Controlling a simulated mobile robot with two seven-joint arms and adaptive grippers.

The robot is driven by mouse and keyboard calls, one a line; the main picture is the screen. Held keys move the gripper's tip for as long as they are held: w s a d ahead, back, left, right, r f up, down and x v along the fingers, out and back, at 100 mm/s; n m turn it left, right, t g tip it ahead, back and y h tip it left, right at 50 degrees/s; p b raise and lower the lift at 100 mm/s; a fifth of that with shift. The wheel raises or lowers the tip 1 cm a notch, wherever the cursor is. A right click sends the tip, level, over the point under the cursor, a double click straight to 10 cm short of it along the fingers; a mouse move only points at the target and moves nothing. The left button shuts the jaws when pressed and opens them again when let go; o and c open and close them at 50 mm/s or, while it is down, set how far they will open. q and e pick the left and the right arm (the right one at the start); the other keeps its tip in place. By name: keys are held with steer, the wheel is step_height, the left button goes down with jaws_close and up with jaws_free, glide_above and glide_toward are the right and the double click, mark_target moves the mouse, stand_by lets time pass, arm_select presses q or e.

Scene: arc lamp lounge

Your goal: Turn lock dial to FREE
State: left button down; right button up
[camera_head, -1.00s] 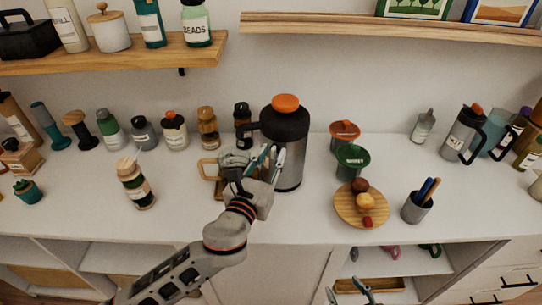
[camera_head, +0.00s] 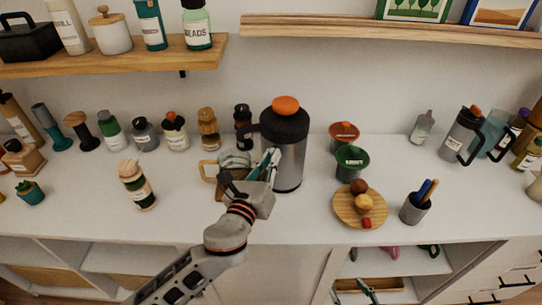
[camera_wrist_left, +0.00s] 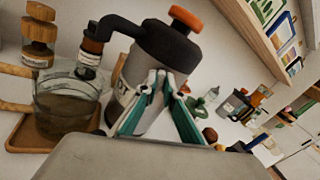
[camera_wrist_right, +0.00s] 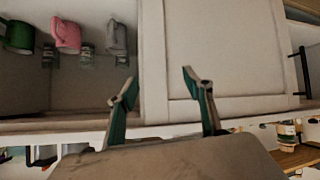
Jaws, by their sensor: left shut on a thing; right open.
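A dark grey and steel flask (camera_head: 288,150) with an orange knob on top stands upright on the white counter; it also shows in the left wrist view (camera_wrist_left: 165,45). My left gripper (camera_head: 272,158) is at the flask's front left side, below the lid. In the left wrist view its green fingertips (camera_wrist_left: 164,77) are close together against the flask, shut on a small part that they hide. That part appears to be the lock dial; its markings cannot be read. My right gripper (camera_wrist_right: 158,85) is open and empty, low in front of the cabinet.
A glass mug (camera_wrist_left: 65,100) on a wooden tray (camera_wrist_left: 30,138) stands just left of the flask. Green (camera_head: 351,160) and orange (camera_head: 343,135) containers and a round wooden board (camera_head: 345,212) are to its right. Bottles line the counter's back. Free counter lies at front left.

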arm_select(q)
steer(key=shift+n+p, duration=0.45)
steer(key=shift+n, duration=6.65)
steer(key=c, duration=2.2)
jaws_free()
steer(key=shift+o, duration=0.2)
steer(key=v, duration=1.2)
